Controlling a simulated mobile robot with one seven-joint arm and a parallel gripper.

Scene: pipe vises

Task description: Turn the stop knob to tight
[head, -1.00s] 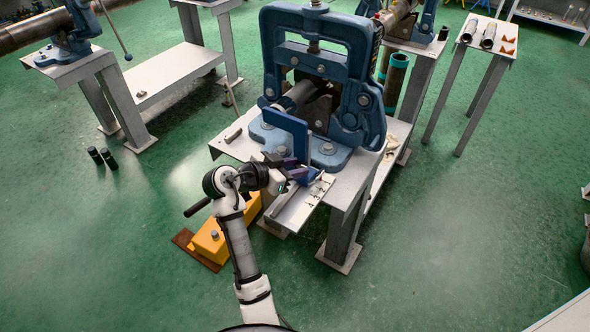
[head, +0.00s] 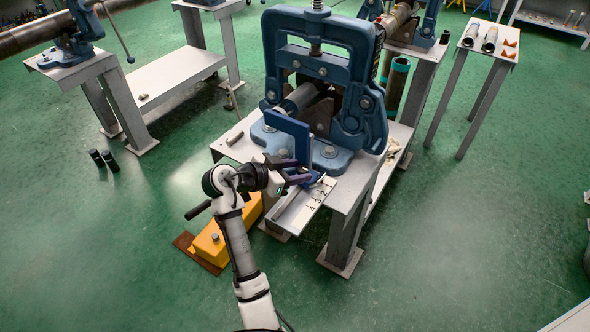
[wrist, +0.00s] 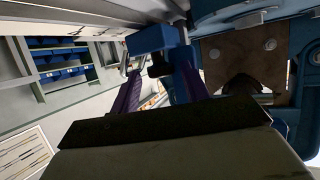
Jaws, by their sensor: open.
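The blue stop stands on the work table, in front of the vise. Its upright plate (head: 289,137) shows in the head view, with a small blue base at the rail (head: 290,208), which has a numbered scale. My gripper (head: 296,171) is at the stop's base, its purple fingers apart. In the wrist view the fingers (wrist: 157,78) are spread, with a blue block (wrist: 153,39) of the stop beyond them. A small dark part shows between them; I cannot tell whether it is the stop knob. The knob is not clear in the head view, and contact cannot be told.
The large blue vise (head: 364,105) holds a pipe behind the stop. A yellow box (head: 213,243) is on the floor by my arm. A side table (head: 489,42) is at the right.

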